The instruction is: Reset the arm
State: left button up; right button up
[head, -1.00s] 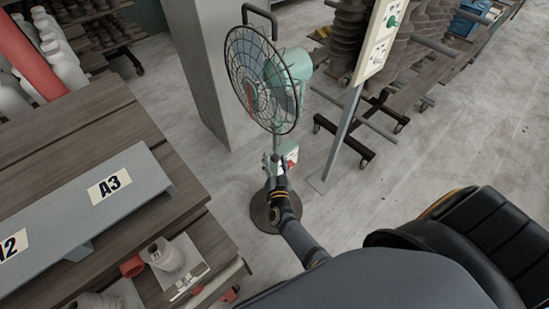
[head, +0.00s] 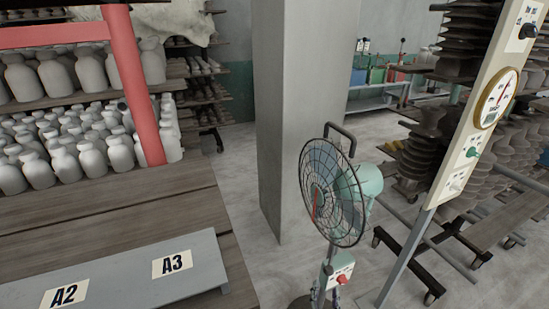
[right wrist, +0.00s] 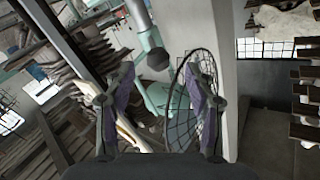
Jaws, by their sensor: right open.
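My right gripper (head: 326,297) just shows at the bottom edge of the head view, in front of the lower part of the fan's stand; most of it is cut off. In the right wrist view, my right gripper (right wrist: 160,70) has its two dark, purple-padded fingers spread apart with nothing held between them. The standing fan (head: 333,195) appears beyond it, and its wire cage (right wrist: 190,105) shows behind the right finger. My left gripper is not in view.
A wooden table (head: 110,210) at left bears a grey shelf labelled A2 and A3 (head: 120,277). White bottles (head: 60,160) stand behind a red post (head: 135,95). A gauge panel (head: 485,110) on a post and loaded racks stand at right. A grey pillar (head: 292,120) rises behind the fan.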

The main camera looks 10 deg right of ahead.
jog(key=s+a+f+n+g+y, duration=0.1)
jog(key=s+f+n+g+y, duration=0.1)
jog(key=s+f, duration=0.35)
jog(key=s+f+n+g+y, duration=0.2)
jog(key=f, duration=0.7)
jog(key=s+a+f+n+g+y, duration=0.1)
jog(key=s+f+n+g, duration=0.1)
jog(key=s+f, duration=0.35)
jog(key=s+d+f+n+g, duration=0.1)
jog(key=s+d+f+g, duration=0.1)
jog(key=s, duration=0.6)
jog(key=s+d+f+n+g, duration=0.1)
jog(key=s+d+f+g, duration=0.2)
jog(key=s+f, duration=0.4)
jog(key=s+d+f+g, duration=0.3)
jog(key=s+f+g, duration=0.1)
jog(key=s, duration=0.5)
jog(key=shift+s+d+f+n+g, duration=0.2)
jog(key=shift+f+n+g, duration=0.15)
jog(key=shift+f, duration=0.2)
